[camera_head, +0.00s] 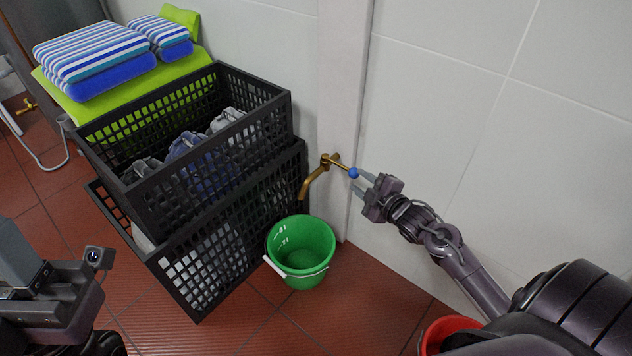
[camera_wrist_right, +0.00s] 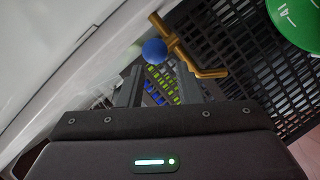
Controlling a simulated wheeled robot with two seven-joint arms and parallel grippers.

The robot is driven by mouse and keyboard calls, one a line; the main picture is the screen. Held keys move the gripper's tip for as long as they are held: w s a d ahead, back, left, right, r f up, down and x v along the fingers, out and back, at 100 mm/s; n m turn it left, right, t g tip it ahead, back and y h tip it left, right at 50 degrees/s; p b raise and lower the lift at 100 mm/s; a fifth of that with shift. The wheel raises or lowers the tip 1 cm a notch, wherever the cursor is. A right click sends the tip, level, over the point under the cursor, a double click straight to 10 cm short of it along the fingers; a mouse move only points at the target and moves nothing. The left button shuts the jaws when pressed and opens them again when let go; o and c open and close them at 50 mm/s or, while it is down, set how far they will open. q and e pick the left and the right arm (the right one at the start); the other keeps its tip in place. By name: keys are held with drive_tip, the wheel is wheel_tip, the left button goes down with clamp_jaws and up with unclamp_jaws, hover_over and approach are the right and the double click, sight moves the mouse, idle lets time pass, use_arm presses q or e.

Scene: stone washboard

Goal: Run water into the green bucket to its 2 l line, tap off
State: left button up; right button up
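The green bucket (camera_head: 318,240) stands upright on the floor under the brass tap (camera_head: 318,174), with white level marks inside. I see no water in it and no stream from the spout. The tap's lever ends in a blue knob (camera_head: 353,173). My right gripper (camera_head: 366,183) is at the knob, fingers apart. In the right wrist view, the blue knob (camera_wrist_right: 154,50) lies just beyond the open fingertips, nearer the left one; contact is unclear. Part of the bucket (camera_wrist_right: 297,22) shows there too. My left gripper (camera_head: 28,262) is at the lower left, its fingers unclear.
Stacked black crates (camera_head: 225,225) with clothes stand close to the left of the bucket and tap. Striped folded towels (camera_head: 95,55) lie on a green surface behind. A red bucket (camera_head: 440,330) is partly hidden below my right arm. Floor in front of the green bucket is clear.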

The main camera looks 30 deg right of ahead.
sight(344, 168)
drive_tip(key=shift+w+r, duration=0.15)
drive_tip(key=shift+w, duration=0.45)
drive_tip(key=b+x, duration=0.3)
drive_tip(key=x, duration=0.3)
drive_tip(key=shift+w+a, duration=0.15)
drive_tip(key=shift+w, duration=0.25)
clamp_jaws()
